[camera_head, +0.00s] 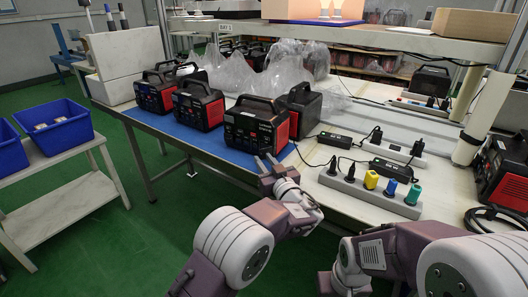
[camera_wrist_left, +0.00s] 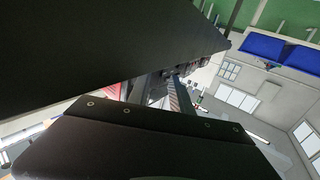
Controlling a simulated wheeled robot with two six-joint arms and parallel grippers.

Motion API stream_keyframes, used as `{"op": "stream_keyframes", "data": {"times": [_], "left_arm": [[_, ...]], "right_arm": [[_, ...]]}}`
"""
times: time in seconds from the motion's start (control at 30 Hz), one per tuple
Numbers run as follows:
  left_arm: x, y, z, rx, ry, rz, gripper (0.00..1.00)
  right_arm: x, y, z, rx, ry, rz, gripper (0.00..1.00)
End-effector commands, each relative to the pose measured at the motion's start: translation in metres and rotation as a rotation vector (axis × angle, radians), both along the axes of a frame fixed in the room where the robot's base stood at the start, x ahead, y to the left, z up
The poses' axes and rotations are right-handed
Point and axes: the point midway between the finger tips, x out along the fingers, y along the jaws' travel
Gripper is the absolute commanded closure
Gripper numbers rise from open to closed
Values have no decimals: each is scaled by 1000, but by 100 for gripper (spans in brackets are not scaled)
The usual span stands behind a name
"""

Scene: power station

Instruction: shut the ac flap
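Several black-and-red power stations stand on the blue mat (camera_head: 185,139). The nearest power station (camera_head: 250,126) has its dark front panel facing me. The AC flap is too small to make out, so I cannot tell its state. My left gripper (camera_head: 268,163) is just in front of this station's lower right front, with its two fingers apart and nothing seen between them. I cannot tell whether it touches the station. In the left wrist view, two large dark finger shapes (camera_wrist_left: 150,95) fill much of the picture with a gap between them. My right gripper is out of view.
A power strip (camera_head: 345,186) with coloured plugs and black adapters (camera_head: 335,140) lie on the table right of the gripper. Clear plastic bags (camera_head: 285,65) lie behind the stations. Blue bins (camera_head: 58,125) sit on a side table at left.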

Motion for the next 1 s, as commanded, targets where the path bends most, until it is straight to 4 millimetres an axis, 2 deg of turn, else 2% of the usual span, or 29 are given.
{"op": "stream_keyframes", "data": {"times": [0.27,0.37,0.4,1.0], "left_arm": [[4,2,-2,0,1,0,74],[3,2,-2,0,1,0,96],[3,2,-2,0,1,0,100],[3,1,-1,1,1,0,100]], "right_arm": [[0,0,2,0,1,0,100],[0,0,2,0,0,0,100],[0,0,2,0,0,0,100],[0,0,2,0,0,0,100]]}}
